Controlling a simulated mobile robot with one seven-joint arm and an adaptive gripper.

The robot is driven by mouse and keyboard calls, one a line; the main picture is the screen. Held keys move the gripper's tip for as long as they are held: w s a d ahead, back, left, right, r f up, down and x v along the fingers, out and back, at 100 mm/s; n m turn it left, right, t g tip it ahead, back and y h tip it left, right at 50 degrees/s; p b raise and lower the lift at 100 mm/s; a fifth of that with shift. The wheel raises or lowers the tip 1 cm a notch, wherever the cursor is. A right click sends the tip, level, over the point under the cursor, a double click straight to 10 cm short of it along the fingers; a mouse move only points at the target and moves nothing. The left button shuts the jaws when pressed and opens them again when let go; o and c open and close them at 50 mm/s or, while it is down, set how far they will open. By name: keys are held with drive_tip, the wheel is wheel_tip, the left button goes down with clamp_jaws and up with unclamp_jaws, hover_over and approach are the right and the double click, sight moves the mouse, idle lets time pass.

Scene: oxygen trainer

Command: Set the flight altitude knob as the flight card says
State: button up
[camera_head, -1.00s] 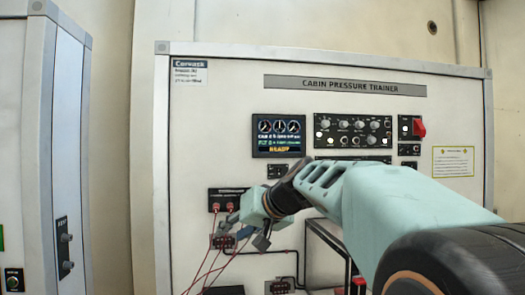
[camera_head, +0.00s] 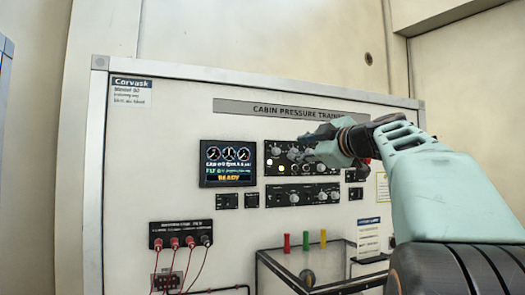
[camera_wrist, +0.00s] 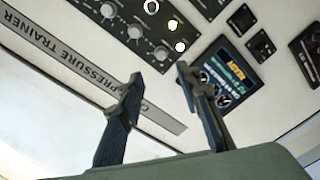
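The upper knob panel (camera_head: 282,160) is a black plate with several round knobs on the white trainer wall. Its right part is hidden behind my gripper (camera_head: 308,147). It also shows upside down in the wrist view (camera_wrist: 150,25), with two lit round lamps. A lower knob panel (camera_head: 302,195) has more knobs. The labels are too small to read, so I cannot tell which knob is flight altitude. My gripper is open and empty in the wrist view (camera_wrist: 158,72), its fingers apart in front of the panel. No card is clearly readable as the flight card.
A display (camera_head: 228,163) reads READY, with an FLT line. Red cables hang from a jack strip (camera_head: 181,235) at lower left. A clear case (camera_head: 305,270) with red, green and yellow posts juts out below. A small notice (camera_head: 369,224) is at right.

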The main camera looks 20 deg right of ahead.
sight(278, 151)
drive_tip(key=w+p, duration=0.1)
drive_tip(key=w, duration=0.2)
drive_tip(key=w+p, duration=0.2)
drive_tip(key=w, duration=0.1)
drive_tip(key=w+a+p, duration=0.1)
drive_tip(key=w, duration=0.1)
drive_tip(key=shift+w+r+p, duration=0.1)
drive_tip(key=shift+w+p, duration=0.25)
drive_tip(key=shift+w, duration=0.05)
drive_tip(key=shift+w+a, duration=0.1)
drive_tip(key=shift+w, duration=0.7)
drive_tip(key=shift+f, duration=0.2)
clamp_jaws()
